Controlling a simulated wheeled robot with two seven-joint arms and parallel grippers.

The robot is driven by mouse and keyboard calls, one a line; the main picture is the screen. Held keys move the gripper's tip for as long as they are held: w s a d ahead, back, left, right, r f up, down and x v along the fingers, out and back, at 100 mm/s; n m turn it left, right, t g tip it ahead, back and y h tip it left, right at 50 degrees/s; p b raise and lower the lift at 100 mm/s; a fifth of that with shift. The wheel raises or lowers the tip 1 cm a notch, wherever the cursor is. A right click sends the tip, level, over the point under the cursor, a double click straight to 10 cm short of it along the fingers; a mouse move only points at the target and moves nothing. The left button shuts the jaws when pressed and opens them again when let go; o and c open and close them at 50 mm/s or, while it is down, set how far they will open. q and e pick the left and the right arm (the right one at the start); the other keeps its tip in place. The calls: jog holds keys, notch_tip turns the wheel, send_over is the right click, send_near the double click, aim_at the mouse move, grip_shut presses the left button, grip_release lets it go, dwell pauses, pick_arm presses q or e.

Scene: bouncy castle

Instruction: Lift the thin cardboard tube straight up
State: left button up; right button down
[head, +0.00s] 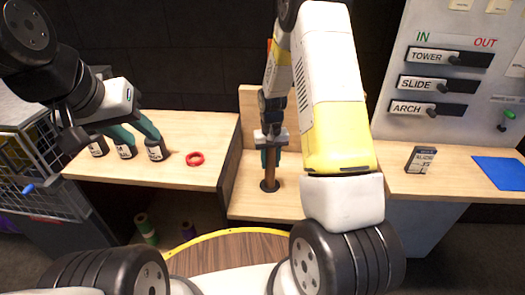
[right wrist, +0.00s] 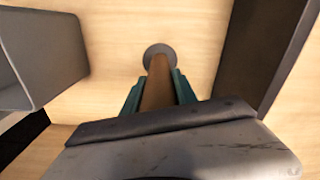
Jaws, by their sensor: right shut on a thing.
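The thin cardboard tube (head: 270,174) is brown and stands upright over a dark round disc (head: 270,186) on the wooden bench. My right gripper (head: 270,158) is shut on the tube's upper part, which it hides. In the right wrist view the tube (right wrist: 157,85) runs between my two teal fingers, and its far end meets the grey disc (right wrist: 160,54). I cannot tell whether there is a gap between them.
An upright wooden panel (head: 253,105) stands behind the tube. At the right are a small dark box (head: 421,160), a blue sheet (head: 499,173) and a labelled switch panel (head: 456,30).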

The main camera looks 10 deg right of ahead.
jog(key=shift+r, duration=0.1)
notch_tip(320, 180, up, 18)
dwell(0.6)
